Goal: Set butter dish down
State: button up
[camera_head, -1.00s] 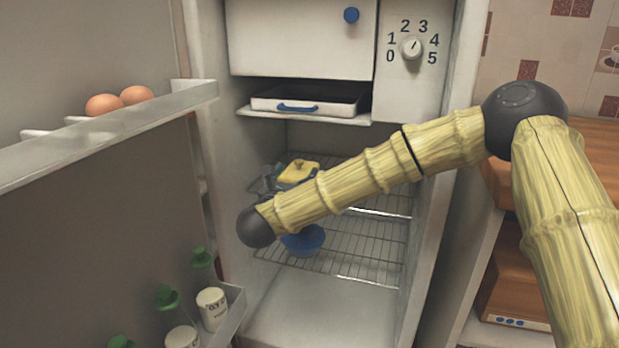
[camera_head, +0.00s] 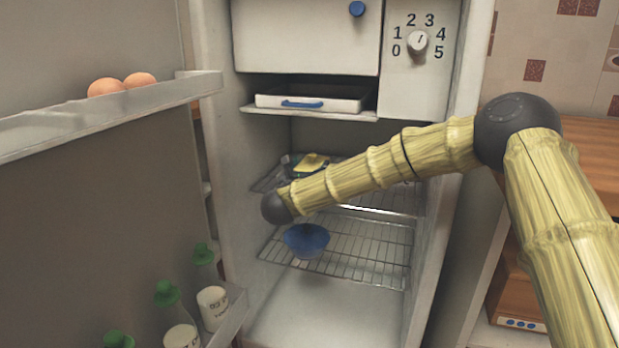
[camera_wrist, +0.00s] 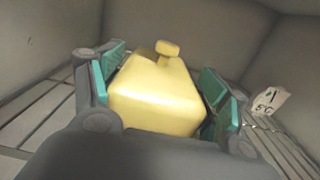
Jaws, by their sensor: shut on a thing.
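The butter dish has a yellow lid with a knob; it shows in the wrist view (camera_wrist: 160,95) between the two finger pads. My gripper (camera_wrist: 158,100) is shut on it, with a teal pad at each side of the lid. In the head view the butter dish (camera_head: 311,162) is small, at the upper wire shelf (camera_head: 370,198) inside the fridge. My arm partly hides it there. I cannot tell whether its base touches the shelf.
A blue bowl (camera_head: 306,240) stands on the lower wire shelf (camera_head: 365,250). A small white package (camera_wrist: 268,102) lies right of the gripper. The open door (camera_head: 95,220) holds eggs (camera_head: 122,84) and jars (camera_head: 212,302). A white tray (camera_head: 310,103) sits above.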

jog(key=shift+f, duration=0.7)
jog(key=shift+f, duration=0.2)
jog(key=o, duration=2)
jog(key=shift+o, duration=0.2)
jog(key=shift+r, duration=0.15)
jog(key=shift+s, duration=0.15)
jog(key=p+v, duration=0.3)
jog(key=v, duration=0.8)
jog(key=shift+s, duration=0.3)
